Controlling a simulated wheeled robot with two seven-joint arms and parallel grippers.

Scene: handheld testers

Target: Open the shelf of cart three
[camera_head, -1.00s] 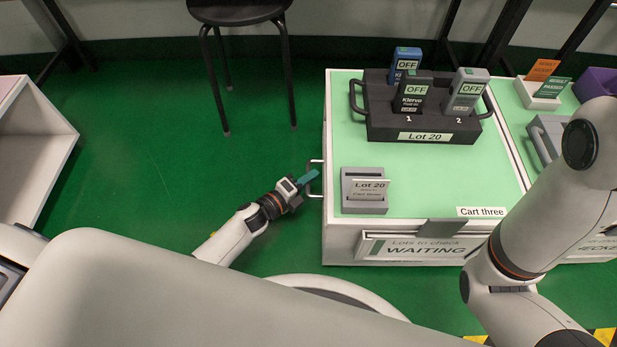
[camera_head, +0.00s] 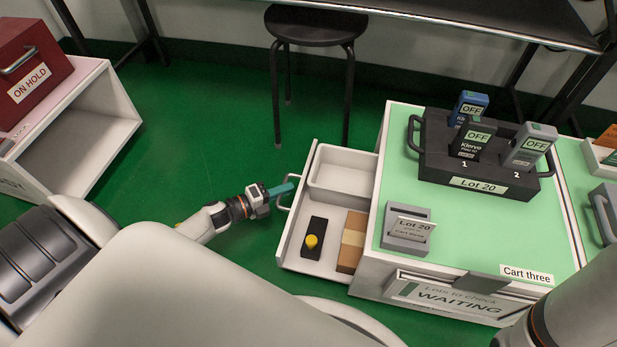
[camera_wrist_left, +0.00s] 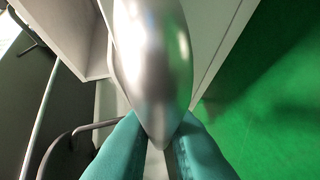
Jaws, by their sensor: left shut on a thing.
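Cart three (camera_head: 470,230) has a green top and a "Cart three" label. Its shelf (camera_head: 294,252), a white pull-out drawer, stands out from the cart's left side. In it are a white bin (camera_head: 343,172), a black block with a yellow knob (camera_head: 312,240) and a brown box (camera_head: 352,240). My left gripper (camera_head: 291,187) is shut on the shelf's handle (camera_head: 284,206). In the left wrist view the metal handle (camera_wrist_left: 155,65) fills the space between the teal fingers. My right gripper is out of view; part of my right arm shows at the lower right.
On the cart top are a black "Lot 20" tray (camera_head: 475,165) holding several testers marked OFF and a grey card holder (camera_head: 407,228). A black stool (camera_head: 316,28) stands behind. A white cabinet (camera_head: 85,125) bears a red "ON HOLD" box (camera_head: 28,72). Green floor (camera_head: 200,140) lies clear between them.

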